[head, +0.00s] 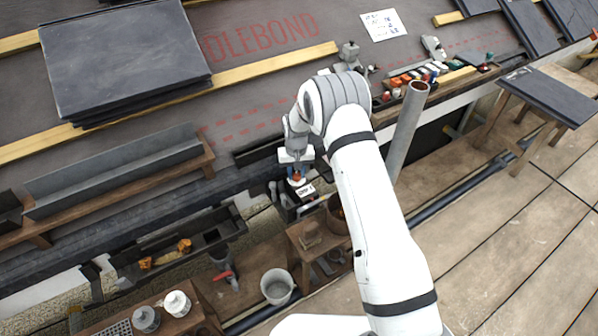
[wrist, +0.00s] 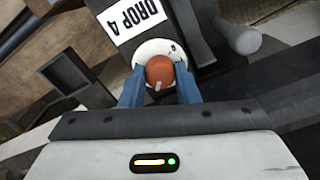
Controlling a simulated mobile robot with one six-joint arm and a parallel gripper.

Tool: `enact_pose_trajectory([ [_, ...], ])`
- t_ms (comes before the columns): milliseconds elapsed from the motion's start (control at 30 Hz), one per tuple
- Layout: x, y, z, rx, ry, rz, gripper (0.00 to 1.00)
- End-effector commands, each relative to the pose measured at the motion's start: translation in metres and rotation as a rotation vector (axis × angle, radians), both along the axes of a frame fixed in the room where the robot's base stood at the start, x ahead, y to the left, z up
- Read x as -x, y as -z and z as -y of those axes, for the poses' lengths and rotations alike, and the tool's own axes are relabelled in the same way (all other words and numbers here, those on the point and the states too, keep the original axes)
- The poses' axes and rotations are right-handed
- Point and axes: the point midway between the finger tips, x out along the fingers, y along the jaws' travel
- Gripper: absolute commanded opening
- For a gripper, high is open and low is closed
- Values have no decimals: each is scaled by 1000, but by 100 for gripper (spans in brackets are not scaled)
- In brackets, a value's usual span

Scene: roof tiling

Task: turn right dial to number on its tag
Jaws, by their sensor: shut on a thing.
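A round white dial (wrist: 148,49) with an orange-red knob (wrist: 160,70) sits on a dark body. A white tag (wrist: 143,26) reading "DROP 4" is beside it; it also shows in the head view (head: 305,190). A pale pointer mark shows on the knob's edge nearest my gripper. Most dial numbers are hidden or too small to read. My gripper (wrist: 160,88) has its blue fingers shut on the knob's two sides. In the head view my gripper (head: 296,177) reaches down to the dial beside the gutter. No second dial shows clearly.
A grey cylindrical stub (wrist: 243,39) juts out near the dial. A grey trough (head: 115,178) lies to the left, and a small wooden stand (head: 311,236) is just below the tag. A grey pipe (head: 407,130) rises right of my arm.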

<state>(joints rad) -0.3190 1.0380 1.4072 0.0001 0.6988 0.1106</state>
Motion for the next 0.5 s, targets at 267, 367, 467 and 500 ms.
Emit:
enact_pose_trajectory([
  [267,-2,-1,-1,-3,48,8,6],
  [367,-2,-1,-2,-4,51,8,6],
  [467,-2,-1,-2,-4,51,8,6],
  [500,-3,-1,-2,-4,51,8,6],
])
